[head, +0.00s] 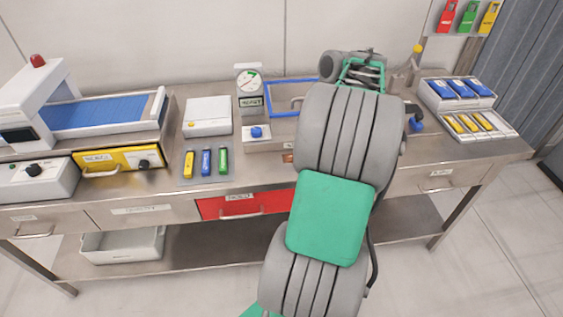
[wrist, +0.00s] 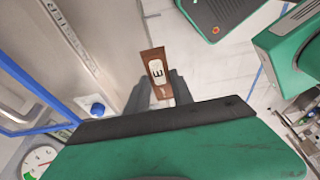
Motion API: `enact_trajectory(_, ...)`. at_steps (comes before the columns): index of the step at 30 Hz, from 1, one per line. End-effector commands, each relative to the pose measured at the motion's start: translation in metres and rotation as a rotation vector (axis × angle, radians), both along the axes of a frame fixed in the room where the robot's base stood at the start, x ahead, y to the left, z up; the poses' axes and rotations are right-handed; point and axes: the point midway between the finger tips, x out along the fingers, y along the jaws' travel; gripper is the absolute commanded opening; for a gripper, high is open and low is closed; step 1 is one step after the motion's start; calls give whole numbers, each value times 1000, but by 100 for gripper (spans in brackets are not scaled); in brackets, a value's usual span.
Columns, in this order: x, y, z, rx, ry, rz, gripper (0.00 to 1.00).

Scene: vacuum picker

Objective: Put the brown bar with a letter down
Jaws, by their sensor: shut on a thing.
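The brown bar (wrist: 154,62) has a pale label with a dark letter that looks like an E seen on its side. My gripper (wrist: 157,92) is shut on it in the wrist view, with the bar sticking out beyond the dark fingers. Pale tiled floor shows behind the bar's far end, and the steel bench lies to its left. In the head view my arm hides the gripper. A small brown patch (head: 288,158) shows beside the arm at the bench front; I cannot tell if it is the bar.
The bench holds a blue-framed tray (head: 268,104), a dial scale (head: 249,84), a blue knob box (head: 268,145), and yellow, blue and green bars on a mat (head: 180,181). Trays of blue (head: 424,95) and yellow bars (head: 510,132) stand right. A red drawer (head: 245,205) is below.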

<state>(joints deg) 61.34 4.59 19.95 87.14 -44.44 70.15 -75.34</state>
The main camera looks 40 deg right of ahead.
Motion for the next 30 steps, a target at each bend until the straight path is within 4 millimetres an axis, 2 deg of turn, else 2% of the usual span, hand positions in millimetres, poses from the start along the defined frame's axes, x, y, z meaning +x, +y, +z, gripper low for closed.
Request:
enact_trajectory(1, 15, 1, -4, 3, 1, 6, 0)
enact_trajectory(4, 44, 0, -16, 3, 2, 4, 0)
enact_trajectory(6, 56, 0, -36, 4, 3, 1, 0)
enact_trajectory(10, 75, -2, -58, 1, 1, -1, 0)
enact_trajectory(16, 91, -3, -78, 2, 2, -2, 0)
enact_trajectory(21, 90, -3, -104, 0, 1, -3, 0)
enact_trajectory(30, 90, -3, -111, -2, 0, -2, 0)
